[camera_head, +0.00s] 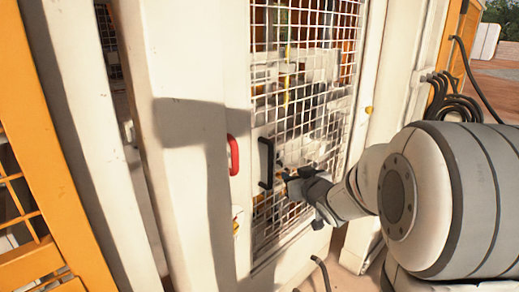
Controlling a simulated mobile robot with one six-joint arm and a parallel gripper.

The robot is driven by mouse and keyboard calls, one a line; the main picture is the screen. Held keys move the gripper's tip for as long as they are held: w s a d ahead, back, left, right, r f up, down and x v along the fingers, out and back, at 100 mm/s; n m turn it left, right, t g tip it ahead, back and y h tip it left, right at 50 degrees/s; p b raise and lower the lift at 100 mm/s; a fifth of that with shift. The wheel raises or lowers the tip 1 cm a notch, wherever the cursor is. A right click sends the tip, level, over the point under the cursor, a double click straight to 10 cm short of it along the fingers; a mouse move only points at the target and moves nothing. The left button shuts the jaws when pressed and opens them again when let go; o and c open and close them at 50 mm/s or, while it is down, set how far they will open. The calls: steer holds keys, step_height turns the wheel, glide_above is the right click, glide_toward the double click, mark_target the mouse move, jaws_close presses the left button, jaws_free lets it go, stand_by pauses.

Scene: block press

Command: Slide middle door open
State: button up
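The middle door (262,212) is a white frame with a white wire-mesh panel, in the centre of the head view. A black bar handle (266,163) is fixed upright near its left edge. A red handle (233,155) sits on the white panel just left of it. My gripper (287,178) is at the end of my arm, just right of the black handle and close to it. The gripper is small and dark in this view. I cannot tell whether it touches the handle or how far apart its fingers are.
Machinery shows behind the mesh. A wide white panel (185,130) stands left of the door, with a narrow gap further left. An orange frame (35,150) is at the far left. Black cables (450,103) hang at the right, and a dark hose (321,272) is near the floor.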

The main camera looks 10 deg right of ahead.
mark_target(272, 157)
steer(key=w+a+y+p, duration=0.1)
steer(key=w, duration=0.2)
steer(key=w+a+r+n+y+p, duration=0.1)
steer(key=w+a+y, duration=0.1)
steer(key=w+a+r+n+t+y, duration=0.1)
steer(key=w+a+y, duration=0.1)
steer(key=w, duration=0.1)
steer(key=shift+w+a+r+p, duration=0.2)
steer(key=shift+w+p, duration=0.1)
steer(key=shift+p, duration=0.1)
jaws_close()
stand_by(0.3)
